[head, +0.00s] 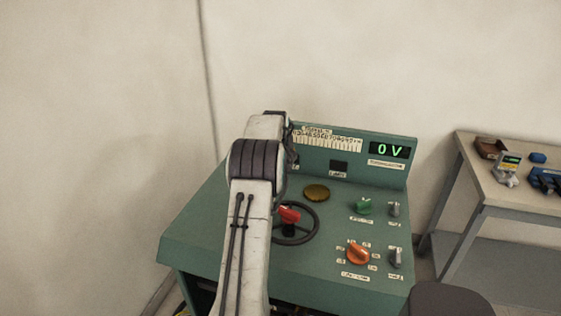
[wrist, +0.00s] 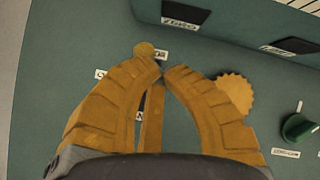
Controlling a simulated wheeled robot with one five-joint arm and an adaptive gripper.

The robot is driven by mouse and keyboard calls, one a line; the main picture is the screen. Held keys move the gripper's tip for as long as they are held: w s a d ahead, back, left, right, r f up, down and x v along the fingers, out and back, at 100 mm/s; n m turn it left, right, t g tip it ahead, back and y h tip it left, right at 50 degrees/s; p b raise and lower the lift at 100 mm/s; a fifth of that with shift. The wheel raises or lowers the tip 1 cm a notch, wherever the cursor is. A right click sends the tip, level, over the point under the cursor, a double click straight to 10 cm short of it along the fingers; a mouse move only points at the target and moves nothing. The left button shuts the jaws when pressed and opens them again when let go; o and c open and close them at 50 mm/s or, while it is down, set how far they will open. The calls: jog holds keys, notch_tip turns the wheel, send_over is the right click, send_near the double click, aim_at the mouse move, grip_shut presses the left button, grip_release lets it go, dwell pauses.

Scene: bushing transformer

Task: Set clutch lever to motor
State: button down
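In the wrist view, a small round brass-coloured knob (wrist: 145,50), apparently the clutch lever's end, shows just beyond my gripper's fingertips. A partly covered label lies beside it, and another label (wrist: 100,73) lies to its left. My gripper (wrist: 163,72) has its two orange fingers curved together over the green panel, tips nearly touching. The knob is past the left fingertip, not visibly between the fingers; I cannot tell whether they touch it. In the head view, my arm hides the gripper and the lever.
The green console (head: 205,225) carries a black handwheel (head: 313,225), a brass disc (head: 317,193), a green knob (head: 363,206), an orange knob (head: 358,253) and a display (head: 390,150) reading 0 V. A side table (head: 480,180) with tools stands right.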

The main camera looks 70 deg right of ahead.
jog(key=v, duration=1)
jog(key=shift+a+r, duration=0.2)
jog(key=shift+a, duration=0.05)
dwell(0.4)
